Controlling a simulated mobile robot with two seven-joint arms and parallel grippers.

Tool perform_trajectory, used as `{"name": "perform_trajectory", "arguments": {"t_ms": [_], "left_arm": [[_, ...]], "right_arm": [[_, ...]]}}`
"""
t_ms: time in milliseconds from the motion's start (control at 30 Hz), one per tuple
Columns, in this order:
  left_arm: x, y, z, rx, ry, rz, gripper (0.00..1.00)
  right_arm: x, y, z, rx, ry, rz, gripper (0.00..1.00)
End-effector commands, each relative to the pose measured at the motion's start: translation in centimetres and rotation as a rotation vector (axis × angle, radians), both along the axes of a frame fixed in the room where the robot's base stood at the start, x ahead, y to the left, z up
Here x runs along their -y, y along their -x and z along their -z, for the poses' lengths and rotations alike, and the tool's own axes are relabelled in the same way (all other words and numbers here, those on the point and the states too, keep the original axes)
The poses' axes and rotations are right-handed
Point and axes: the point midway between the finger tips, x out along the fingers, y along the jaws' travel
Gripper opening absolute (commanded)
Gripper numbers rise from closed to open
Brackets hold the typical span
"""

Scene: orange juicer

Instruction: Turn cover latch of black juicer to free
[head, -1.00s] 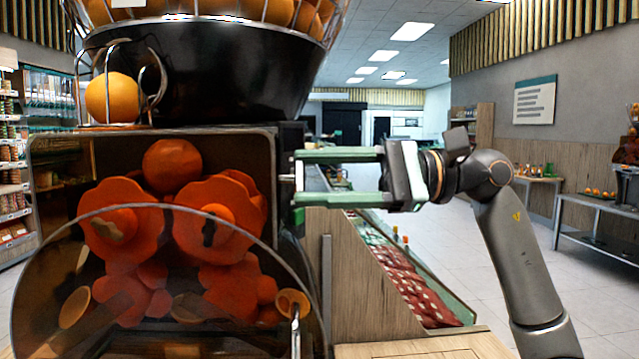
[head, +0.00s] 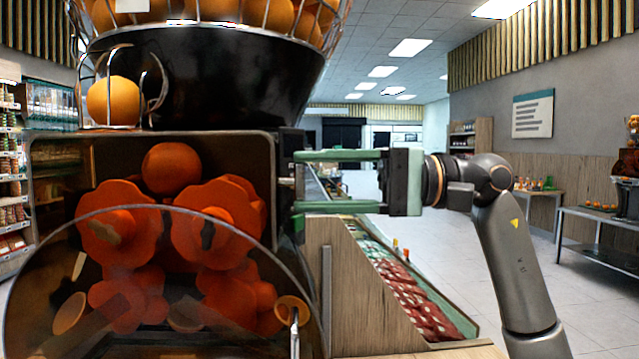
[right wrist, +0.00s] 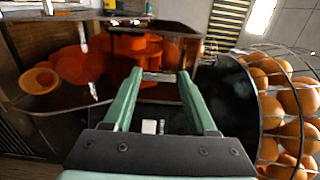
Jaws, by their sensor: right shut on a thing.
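The black juicer (head: 215,75) fills the left of the head view, with orange rollers (head: 215,220) inside its housing and a clear curved cover (head: 150,325) in front. My right gripper (head: 297,181) reaches in from the right, its green fingers level, one above the other, at the right side of the housing. In the right wrist view a pale bar, likely the latch (right wrist: 158,76), lies between the fingertips. My left gripper is not in view.
A wire basket of oranges (head: 275,12) sits on top of the juicer, close to the right gripper in the wrist view. A wooden-sided display counter (head: 360,290) stands behind and right. Open floor (head: 520,300) lies farther right.

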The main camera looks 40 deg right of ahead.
Motion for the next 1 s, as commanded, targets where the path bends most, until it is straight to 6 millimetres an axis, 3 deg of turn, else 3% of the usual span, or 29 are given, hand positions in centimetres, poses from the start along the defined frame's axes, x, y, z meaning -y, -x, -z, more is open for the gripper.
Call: {"name": "perform_trajectory", "arguments": {"t_ms": [500,533,767,1000], "left_arm": [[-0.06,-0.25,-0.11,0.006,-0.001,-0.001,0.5],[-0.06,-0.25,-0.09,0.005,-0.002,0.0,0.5],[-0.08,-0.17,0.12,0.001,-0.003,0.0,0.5],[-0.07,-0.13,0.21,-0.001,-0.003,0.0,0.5]], "right_arm": [[0.02,-0.03,0.02,0.016,0.011,0.001,0.02],[0.02,-0.03,0.01,0.016,0.011,0.001,0.61],[0.01,-0.02,0.0,0.014,0.009,0.001,0.87],[0.04,0.0,0.0,0.014,0.008,0.0,0.88]]}}
